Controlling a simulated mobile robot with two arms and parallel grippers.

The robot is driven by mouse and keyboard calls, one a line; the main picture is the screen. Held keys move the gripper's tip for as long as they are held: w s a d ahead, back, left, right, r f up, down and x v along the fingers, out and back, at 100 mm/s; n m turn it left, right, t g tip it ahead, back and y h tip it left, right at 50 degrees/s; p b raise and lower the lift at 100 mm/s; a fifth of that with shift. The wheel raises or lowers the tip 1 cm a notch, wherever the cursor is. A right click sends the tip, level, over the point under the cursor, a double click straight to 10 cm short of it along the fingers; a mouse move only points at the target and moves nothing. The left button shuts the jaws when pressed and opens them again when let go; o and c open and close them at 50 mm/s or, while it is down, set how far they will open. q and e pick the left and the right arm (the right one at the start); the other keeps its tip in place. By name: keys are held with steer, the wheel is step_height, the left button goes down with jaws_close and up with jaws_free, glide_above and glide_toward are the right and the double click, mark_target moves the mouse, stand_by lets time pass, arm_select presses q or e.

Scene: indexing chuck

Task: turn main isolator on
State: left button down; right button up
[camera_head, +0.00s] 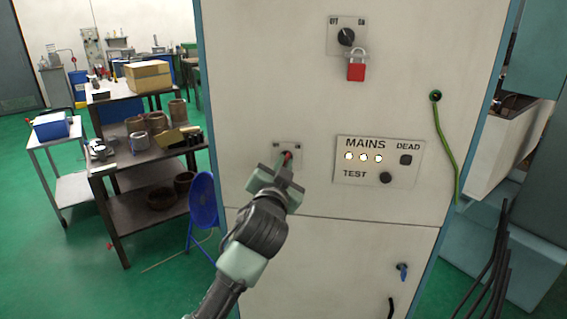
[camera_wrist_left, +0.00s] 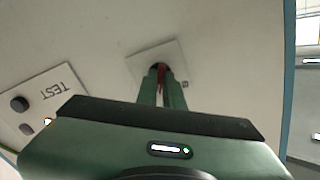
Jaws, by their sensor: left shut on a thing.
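A black rotary switch (camera_head: 346,37) sits on a plate marked OFF and ON high on the pale cabinet (camera_head: 270,80). A red padlock (camera_head: 356,70) hangs just below it. Lower left on the cabinet, a small red handle (camera_head: 287,155) stands on a square plate (camera_wrist_left: 180,55). My left gripper (camera_head: 283,168) is at this plate, shut on the red handle. In the left wrist view its two fingers (camera_wrist_left: 161,92) are on either side of the handle and hide part of it. My right gripper is in neither view.
The MAINS panel (camera_head: 378,175) right of my gripper has three lit lamps, a TEST knob (camera_head: 386,178) and a DEAD indicator (camera_head: 405,160). A green cable (camera_head: 445,140) hangs at the right. A blue round object (camera_head: 203,200) and a loaded bench (camera_head: 150,155) stand left of the cabinet.

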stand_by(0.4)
arm_select(q)
steer(key=c, duration=1.5)
jaws_free()
steer(key=shift+c, duration=0.2)
steer(key=shift+s, duration=0.1)
steer(key=s+a+b, duration=0.1)
steer(key=s+b, duration=0.1)
steer(key=s, duration=0.5)
steer(key=shift+s+b, duration=0.3)
steer(key=shift+b, duration=0.1)
steer(key=shift+a, duration=0.1)
